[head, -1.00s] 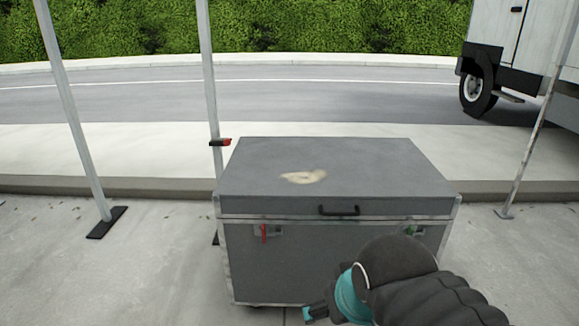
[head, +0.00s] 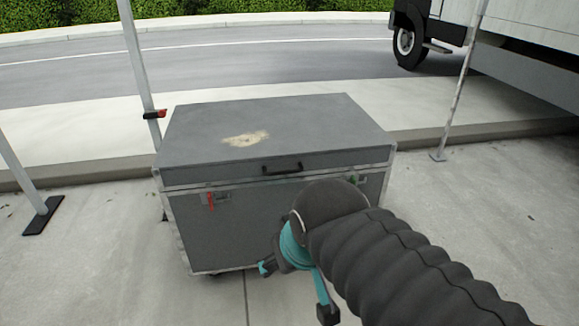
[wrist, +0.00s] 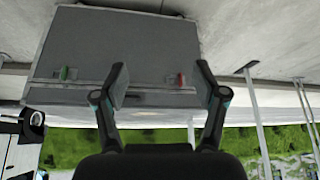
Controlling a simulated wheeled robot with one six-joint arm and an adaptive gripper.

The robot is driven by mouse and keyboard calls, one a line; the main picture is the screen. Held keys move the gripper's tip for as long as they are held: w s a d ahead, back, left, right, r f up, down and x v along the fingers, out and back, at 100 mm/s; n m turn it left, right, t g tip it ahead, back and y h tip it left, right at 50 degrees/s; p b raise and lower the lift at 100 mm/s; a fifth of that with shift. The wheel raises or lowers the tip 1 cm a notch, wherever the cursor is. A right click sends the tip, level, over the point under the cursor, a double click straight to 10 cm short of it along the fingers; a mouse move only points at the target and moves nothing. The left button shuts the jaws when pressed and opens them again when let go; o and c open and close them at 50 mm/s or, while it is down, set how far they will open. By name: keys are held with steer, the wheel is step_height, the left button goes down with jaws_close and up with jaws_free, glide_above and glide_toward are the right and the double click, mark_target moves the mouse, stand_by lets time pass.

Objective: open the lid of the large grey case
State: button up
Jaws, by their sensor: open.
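The large grey case (head: 205,230) stands on the pavement with its lid (head: 300,120) down. The lid has a pale worn patch and a dark handle (head: 282,168) on its front edge. A latch with a red tab (head: 211,200) is at the front left, and one with a green tab (head: 353,180) at the front right, partly behind my arm. My gripper (head: 297,290) is open and empty, in front of the case and below the handle. In the upside-down wrist view, the case (wrist: 125,45) fills the upper part beyond the open fingers (wrist: 162,85).
Thin metal poles stand on flat feet to the left (head: 42,215) and right (head: 438,156). Another pole (head: 140,70) with a red clamp stands close behind the case's left side. A truck (head: 520,50) is at the upper right. Pavement is clear at the front left.

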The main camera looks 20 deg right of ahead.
steer(key=shift+m+g+h, duration=0.3)
steer(key=shift+m+g, duration=0.3)
steer(key=shift+m, duration=0.3)
steer(key=d+f, duration=0.1)
steer(key=d+f+b, duration=0.1)
steer(key=f, duration=0.1)
steer(key=d+f+b, duration=0.1)
steer(key=shift+w+d+f, duration=0.4)
steer(key=c, duration=0.4)
steer(key=m+t+y+b, duration=0.3)
steer(key=m+t+b, duration=0.3)
steer(key=m+t, duration=0.7)
glide_toward(286, 173)
steer(key=w, duration=0.3)
steer(key=w+a+m+g, duration=0.1)
steer(key=w, duration=0.3)
steer(key=w+m, duration=0.1)
steer(key=w, duration=0.2)
steer(key=shift+w+a+f+g, duration=0.3)
steer(key=shift+w, duration=0.05)
jaws_close()
